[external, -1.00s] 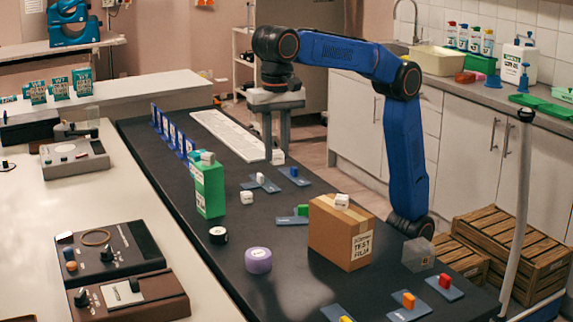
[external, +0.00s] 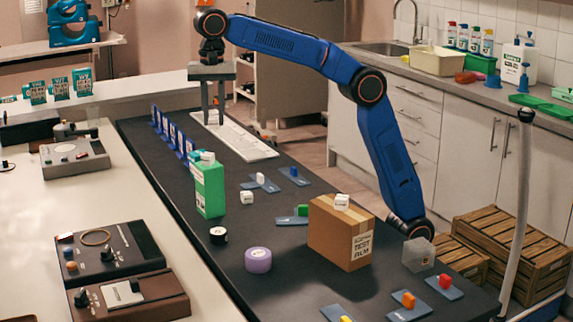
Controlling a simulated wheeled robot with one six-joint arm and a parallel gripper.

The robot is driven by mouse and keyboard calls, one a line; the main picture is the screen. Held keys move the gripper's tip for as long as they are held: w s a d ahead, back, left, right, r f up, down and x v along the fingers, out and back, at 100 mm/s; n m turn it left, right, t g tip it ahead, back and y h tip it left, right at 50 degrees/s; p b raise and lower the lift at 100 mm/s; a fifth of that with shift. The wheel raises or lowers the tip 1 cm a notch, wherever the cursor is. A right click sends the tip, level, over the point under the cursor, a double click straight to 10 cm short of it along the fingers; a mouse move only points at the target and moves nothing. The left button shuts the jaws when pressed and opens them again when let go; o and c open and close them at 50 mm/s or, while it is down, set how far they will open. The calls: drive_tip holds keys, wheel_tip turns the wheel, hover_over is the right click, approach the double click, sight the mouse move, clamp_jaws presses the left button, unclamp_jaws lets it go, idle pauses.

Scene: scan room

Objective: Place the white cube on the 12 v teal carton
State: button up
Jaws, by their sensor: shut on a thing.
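My gripper (external: 213,112) hangs down over the far end of the dark table, with its two fingers on either side of a small white cube (external: 213,118). The cube is held at the fingertips, above or near the white keyboard-like strip. Three teal cartons stand on the pale back bench at the left: a left one (external: 37,93), a middle one (external: 59,88) and a right one (external: 82,82). Their labels are too small to read surely, so I cannot tell which is the 12 V one. My gripper is to the right of them and apart.
A white strip (external: 245,140) lies below my gripper. A green carton (external: 209,190) with small cubes on top, a row of blue stands (external: 172,135) and a cardboard box (external: 335,235) stand on the dark table. A black box (external: 28,128) sits near the teal cartons.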

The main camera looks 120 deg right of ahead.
sight(199, 153)
drive_tip(key=s+d+m, duration=0.3)
drive_tip(key=d+m, duration=0.1)
drive_tip(key=d, duration=1.9)
drive_tip(key=shift+d+f, duration=0.2)
drive_tip(key=shift+f, duration=3.7)
drive_tip(key=shift+d+f, duration=0.15)
drive_tip(key=shift+f, duration=3.7)
drive_tip(key=shift+f, duration=0.15)
drive_tip(key=o, duration=1)
